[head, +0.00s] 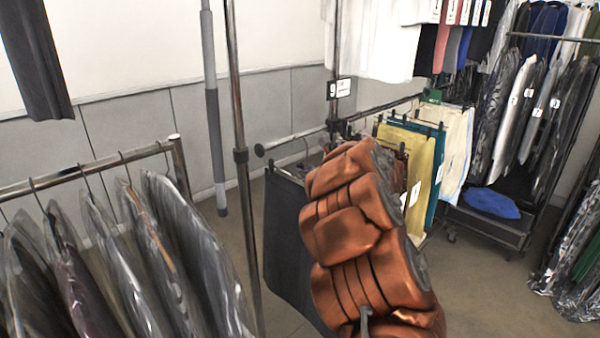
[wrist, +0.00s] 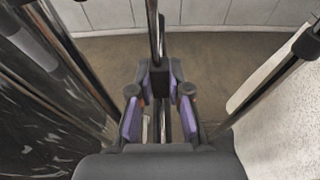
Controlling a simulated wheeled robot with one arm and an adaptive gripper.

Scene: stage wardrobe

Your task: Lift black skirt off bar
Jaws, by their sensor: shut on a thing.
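The black skirt (head: 288,245) hangs from a hanger at the near end of the middle bar (head: 295,138) in the head view. My orange arm covers its right side. My gripper is hidden behind the arm in that view. In the wrist view my gripper (wrist: 160,112) shows its two purple-padded fingers close around something thin, most likely the skirt's hanger. The fingers hide most of it. I cannot tell whether the hanger's hook is clear of the bar.
A rack of plastic-covered garments (head: 170,260) stands at the left. A chrome upright (head: 240,150) rises close left of the skirt. A yellow skirt (head: 424,165) and others hang farther along the bar. A low trolley with a blue bundle (head: 492,203) stands at the right.

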